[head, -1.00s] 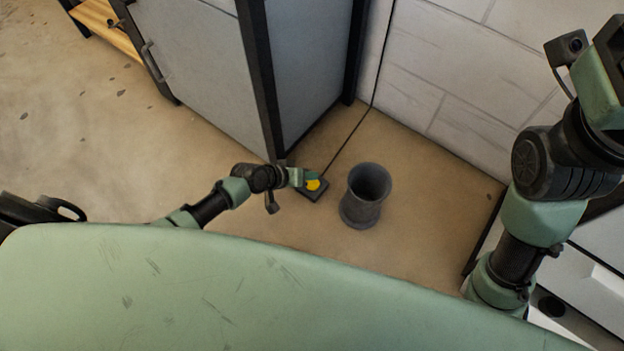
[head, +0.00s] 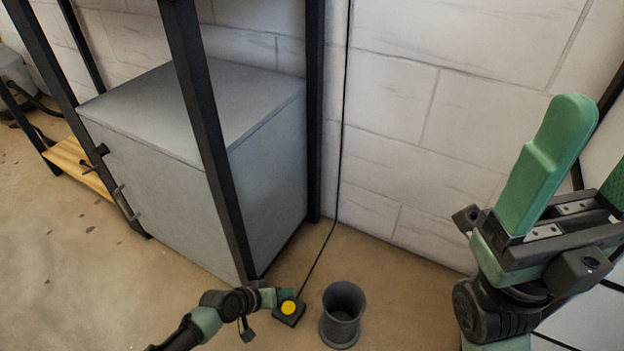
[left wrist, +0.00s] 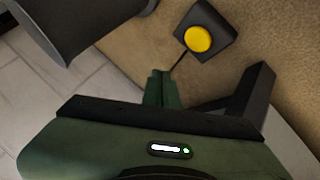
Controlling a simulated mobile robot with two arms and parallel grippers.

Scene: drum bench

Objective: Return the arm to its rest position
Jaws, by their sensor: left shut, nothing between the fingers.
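My left gripper (head: 281,296) is low in the head view, its green fingers shut and empty. Its tips are right beside a black box with a round yellow button (head: 288,307) on the floor. In the left wrist view the shut fingers (left wrist: 163,88) point toward the box, and the yellow button (left wrist: 198,38) lies beyond them, to the right. I cannot tell if they touch. My right gripper (head: 560,170) is raised at the right edge of the head view, green fingers pointing up. It is partly cut off, so its opening is unclear.
A grey bin (head: 343,312) stands on the floor right of the button box. A grey cabinet (head: 190,150) in a black frame stands behind and left. A cable runs from the box up the white block wall (head: 440,120).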

